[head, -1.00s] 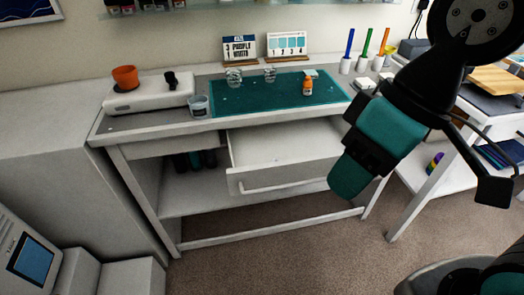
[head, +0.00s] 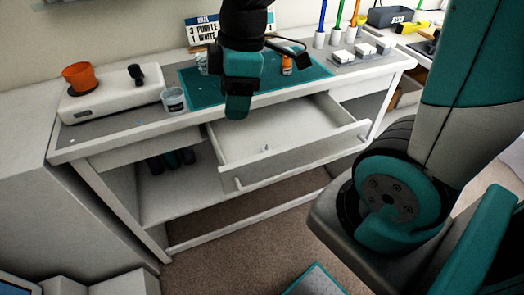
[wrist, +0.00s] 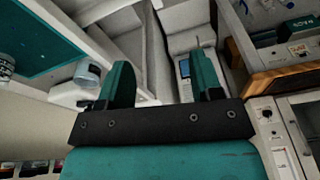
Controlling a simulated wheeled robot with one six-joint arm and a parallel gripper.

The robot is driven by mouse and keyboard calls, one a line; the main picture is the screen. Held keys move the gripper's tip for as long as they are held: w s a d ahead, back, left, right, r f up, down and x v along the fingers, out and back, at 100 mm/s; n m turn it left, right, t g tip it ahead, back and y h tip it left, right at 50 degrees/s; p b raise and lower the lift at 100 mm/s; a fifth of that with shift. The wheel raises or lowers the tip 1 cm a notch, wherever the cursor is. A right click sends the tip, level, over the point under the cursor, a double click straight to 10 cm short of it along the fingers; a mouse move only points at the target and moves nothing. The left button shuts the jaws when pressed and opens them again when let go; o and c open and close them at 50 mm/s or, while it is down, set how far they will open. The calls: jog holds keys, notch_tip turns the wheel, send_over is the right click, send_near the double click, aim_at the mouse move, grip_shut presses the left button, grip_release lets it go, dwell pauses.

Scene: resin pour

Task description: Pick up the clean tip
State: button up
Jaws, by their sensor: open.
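My gripper (head: 238,108) hangs above the front edge of the workbench, over the back of the open drawer (head: 298,127). In the wrist view its two teal fingers (wrist: 163,80) are spread apart with nothing between them. A small pale upright piece (head: 266,149) stands in the drawer; it may be the clean tip, but it is too small to tell. I cannot make out a tip in the wrist view.
A labelled clear cup (head: 173,99) stands at the teal mat's (head: 205,95) left edge. A white device (head: 115,93) with an orange pot (head: 77,76) is further left. An orange-capped bottle (head: 287,65) and white blocks (head: 343,57) are at the right.

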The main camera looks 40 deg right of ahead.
jog(key=w+d+f+n+h+b, duration=0.1)
jog(key=w+d+f+n, duration=0.25)
jog(key=d, duration=0.25)
jog(key=w+d+f+n+h, duration=0.1)
jog(key=w+d+f+n, duration=0.25)
jog(key=d, duration=0.25)
send_over(268, 148)
jog(key=shift+g, duration=0.3)
jog(key=f, duration=0.7)
jog(key=f+b, duration=0.1)
jog(key=f, duration=0.3)
jog(key=shift+w+f, duration=0.2)
jog(key=shift+w, duration=0.2)
jog(key=f, duration=0.6)
jog(key=shift+s+f, duration=0.25)
jog(key=shift+s, duration=0.1)
jog(key=c, duration=1)
